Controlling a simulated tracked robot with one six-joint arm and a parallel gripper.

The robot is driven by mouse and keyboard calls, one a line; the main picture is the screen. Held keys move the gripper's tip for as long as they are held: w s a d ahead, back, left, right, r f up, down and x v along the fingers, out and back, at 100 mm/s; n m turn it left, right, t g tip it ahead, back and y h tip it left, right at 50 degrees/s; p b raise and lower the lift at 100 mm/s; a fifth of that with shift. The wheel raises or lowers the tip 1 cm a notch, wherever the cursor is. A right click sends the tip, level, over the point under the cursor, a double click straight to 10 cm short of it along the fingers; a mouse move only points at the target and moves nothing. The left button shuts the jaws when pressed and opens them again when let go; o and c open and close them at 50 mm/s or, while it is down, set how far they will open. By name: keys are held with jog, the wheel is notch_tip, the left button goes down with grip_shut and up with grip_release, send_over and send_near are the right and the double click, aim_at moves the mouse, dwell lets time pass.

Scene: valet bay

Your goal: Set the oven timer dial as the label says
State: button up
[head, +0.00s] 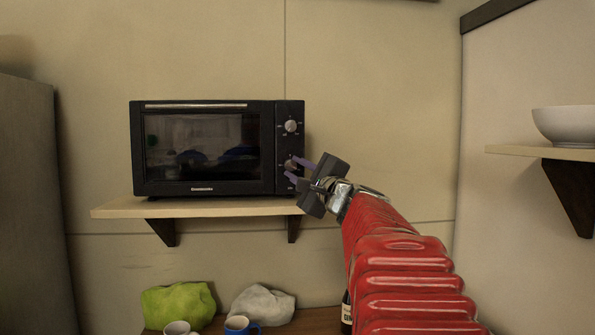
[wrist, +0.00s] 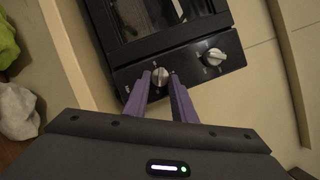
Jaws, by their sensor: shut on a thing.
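A black oven (head: 204,190) stands on a wooden wall shelf. Its control panel on the right side has an upper dial (head: 291,126) and a lower dial (head: 291,164), both silver. My gripper (head: 297,169) reaches in from the right, with its purple fingers at the lower dial. In the wrist view, the fingers (wrist: 166,80) are on either side of the lower dial (wrist: 159,76), shut on it. The upper dial (wrist: 214,57) is clear of the fingers. Small pale marks surround the dials, too small to read. I cannot make out the label that the task names.
The oven's shelf (head: 120,210) has dark brackets. Below are a green cloth (head: 178,303), a white cloth (head: 263,302), a white cup (head: 177,328) and a blue mug (head: 238,325). A white bowl (head: 565,125) sits on a right-hand shelf (head: 520,151). Wall right of the oven is bare.

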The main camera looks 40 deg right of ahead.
jog(key=shift+f, duration=0.2)
jog(key=o, duration=1.1)
jog(key=shift+r, duration=0.1)
jog(key=shift+c, duration=0.2)
jog(key=v, duration=1.3)
jog(key=shift+s+a, duration=0.2)
jog(key=shift+s, duration=0.15)
